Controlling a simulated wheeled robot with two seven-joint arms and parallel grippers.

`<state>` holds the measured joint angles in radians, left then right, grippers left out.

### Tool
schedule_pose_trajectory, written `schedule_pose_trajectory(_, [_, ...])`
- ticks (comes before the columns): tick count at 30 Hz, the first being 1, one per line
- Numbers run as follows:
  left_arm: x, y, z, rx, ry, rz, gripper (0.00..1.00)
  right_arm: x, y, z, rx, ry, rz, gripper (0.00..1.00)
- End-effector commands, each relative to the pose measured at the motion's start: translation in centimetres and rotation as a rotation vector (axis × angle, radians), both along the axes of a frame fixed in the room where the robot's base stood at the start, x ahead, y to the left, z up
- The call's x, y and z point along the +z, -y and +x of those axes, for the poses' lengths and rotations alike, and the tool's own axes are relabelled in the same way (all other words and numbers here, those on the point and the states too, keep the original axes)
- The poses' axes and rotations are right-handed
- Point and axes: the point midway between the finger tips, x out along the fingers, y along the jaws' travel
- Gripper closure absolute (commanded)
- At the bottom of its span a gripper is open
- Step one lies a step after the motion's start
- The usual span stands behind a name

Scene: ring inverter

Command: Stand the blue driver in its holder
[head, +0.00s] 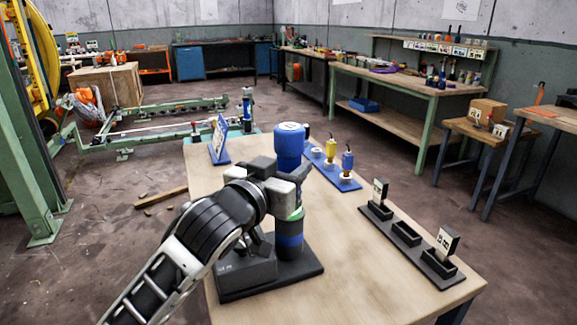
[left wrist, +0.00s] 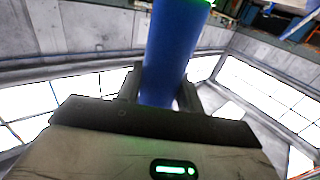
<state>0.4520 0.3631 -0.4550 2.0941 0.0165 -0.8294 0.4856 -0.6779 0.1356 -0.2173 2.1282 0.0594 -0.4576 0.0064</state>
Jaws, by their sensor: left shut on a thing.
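The blue driver (head: 289,140) is a thick blue cylinder, standing about upright. My left gripper (head: 286,185) is shut around its body. The left wrist view shows the blue body (left wrist: 170,50) between the fingers, with a green glow near its far end. Directly below the gripper is the dark holder (head: 291,241), a cup with a blue band on a black base beside a grey box. A green ring shows just above the cup. My arm hides part of this, so I cannot tell if the driver's lower end is inside the cup. My right gripper is out of view.
On the wooden table, a blue board (head: 322,172) carries a yellow bottle (head: 330,151) and a small blue bottle (head: 347,164). A black rack (head: 408,236) with upright cards stands at the right. A blue sign stand (head: 219,140) is at the back left. The front right is clear.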

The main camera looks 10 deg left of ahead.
Motion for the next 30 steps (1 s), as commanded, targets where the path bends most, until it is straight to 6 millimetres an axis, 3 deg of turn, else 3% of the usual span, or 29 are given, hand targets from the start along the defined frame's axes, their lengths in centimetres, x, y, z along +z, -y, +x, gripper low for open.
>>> schedule_pose_trajectory(22, [-0.22,-0.02,-0.02,0.000,0.007,-0.002,0.92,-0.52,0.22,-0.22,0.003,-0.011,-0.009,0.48])
schedule_pose_trajectory(23, [-0.19,-0.02,-0.02,0.000,0.008,-0.001,0.55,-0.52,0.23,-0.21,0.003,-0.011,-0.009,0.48])
schedule_pose_trajectory(24, [-0.21,-0.02,-0.02,0.000,0.007,-0.001,0.44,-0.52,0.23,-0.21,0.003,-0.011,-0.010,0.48])
schedule_pose_trajectory(25, [-0.23,-0.02,-0.02,0.000,0.006,-0.002,0.38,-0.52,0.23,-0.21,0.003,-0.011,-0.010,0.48])
schedule_pose_trajectory(30, [-0.36,0.00,-0.01,0.000,0.003,-0.001,0.38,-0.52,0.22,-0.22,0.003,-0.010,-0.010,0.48])
